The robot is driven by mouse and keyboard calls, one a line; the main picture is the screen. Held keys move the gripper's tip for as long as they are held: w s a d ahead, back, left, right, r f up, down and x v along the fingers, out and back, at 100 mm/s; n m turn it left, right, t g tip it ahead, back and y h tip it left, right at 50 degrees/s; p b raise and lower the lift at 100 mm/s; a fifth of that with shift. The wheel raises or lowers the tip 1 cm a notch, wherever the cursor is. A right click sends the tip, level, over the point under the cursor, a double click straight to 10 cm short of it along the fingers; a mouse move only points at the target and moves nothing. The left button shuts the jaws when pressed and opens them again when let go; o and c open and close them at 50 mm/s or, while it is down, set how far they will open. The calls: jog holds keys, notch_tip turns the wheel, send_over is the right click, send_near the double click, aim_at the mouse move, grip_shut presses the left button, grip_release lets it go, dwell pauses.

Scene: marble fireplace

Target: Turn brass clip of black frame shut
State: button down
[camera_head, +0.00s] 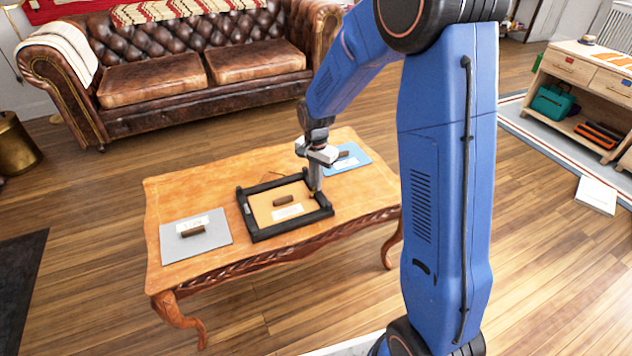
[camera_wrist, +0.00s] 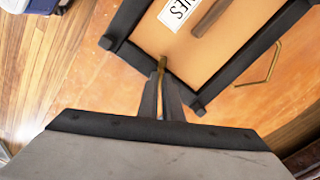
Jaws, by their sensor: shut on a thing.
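The black frame (camera_head: 246,213) lies flat on the wooden table, with a tan panel (camera_head: 262,209) inside it that bears a dark brown handle and a white label. It also shows in the wrist view (camera_wrist: 240,72). My gripper (camera_head: 315,190) is at the frame's right side. In the wrist view my gripper (camera_wrist: 161,95) points down at the frame's edge, its fingers shut on the small brass clip (camera_wrist: 162,63). The clip's upper end shows above the fingertips, reaching toward the tan panel; the rest is hidden between the fingers.
A grey panel (camera_head: 211,243) with a handle lies on the table (camera_head: 165,195) at left, and a blue panel (camera_head: 355,163) at right behind my gripper. A thin bent brass-coloured piece (camera_wrist: 262,68) lies beside the frame. A leather sofa (camera_head: 150,83) stands behind.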

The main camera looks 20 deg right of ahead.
jog(key=m, duration=0.5)
jog(key=shift+m, duration=0.4)
dwell(0.4)
jog(key=c, duration=1.9)
grip_release()
jog(key=shift+c, duration=0.2)
notch_tip(320, 180, up, 17)
jog(key=shift+r, duration=0.2)
